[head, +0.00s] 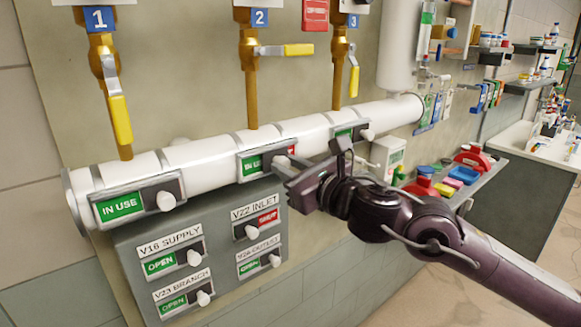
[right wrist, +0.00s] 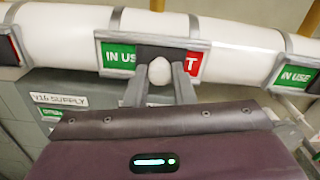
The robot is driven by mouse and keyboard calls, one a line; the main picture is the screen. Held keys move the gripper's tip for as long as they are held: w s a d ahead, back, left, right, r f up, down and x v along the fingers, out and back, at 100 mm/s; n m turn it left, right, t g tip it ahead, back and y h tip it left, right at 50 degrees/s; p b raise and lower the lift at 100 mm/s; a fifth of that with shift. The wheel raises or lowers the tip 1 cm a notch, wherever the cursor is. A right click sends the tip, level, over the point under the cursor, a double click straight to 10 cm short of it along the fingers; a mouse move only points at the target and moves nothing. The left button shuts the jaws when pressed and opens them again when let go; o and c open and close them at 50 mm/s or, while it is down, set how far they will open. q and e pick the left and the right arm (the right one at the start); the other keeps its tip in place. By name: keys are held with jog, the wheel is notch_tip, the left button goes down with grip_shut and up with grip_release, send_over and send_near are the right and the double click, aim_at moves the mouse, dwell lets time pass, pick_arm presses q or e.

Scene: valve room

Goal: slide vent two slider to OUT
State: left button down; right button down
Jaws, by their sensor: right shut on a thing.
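The vent two slider is the middle one on the white pipe, below the valve marked 2. In the right wrist view its white knob (right wrist: 159,71) sits between a green IN USE label (right wrist: 118,56), partly covered, and a red label (right wrist: 193,63) of which only a T shows. My right gripper (right wrist: 159,88) is shut on that knob, one finger on each side. In the head view the gripper (head: 284,170) reaches the slider plate (head: 250,163) from the right and hides the knob. My left gripper is not in view.
The vent one slider (head: 133,204) at left reads IN USE; another slider (head: 350,131) is close at right. Yellow-handled valves hang above the white pipe (head: 215,150). A grey panel (head: 215,240) with several smaller sliders is below. A shelf of coloured items (head: 455,178) stands right.

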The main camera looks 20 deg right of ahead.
jog(key=a, duration=0.1)
jog(key=s+a+b, duration=0.1)
jog(key=a, duration=0.1)
jog(key=shift+s+a, duration=0.1)
jog(key=shift+a, duration=0.05)
jog(key=c, duration=1.2)
grip_release()
jog(key=shift+s+d+f, duration=0.1)
jog(key=shift+s+d, duration=0.1)
jog(key=d+b+v, duration=0.1)
jog(key=b+v, duration=0.2)
jog(key=v, duration=0.4)
jog(key=shift+b, duration=0.3)
jog(key=shift+w, duration=0.15)
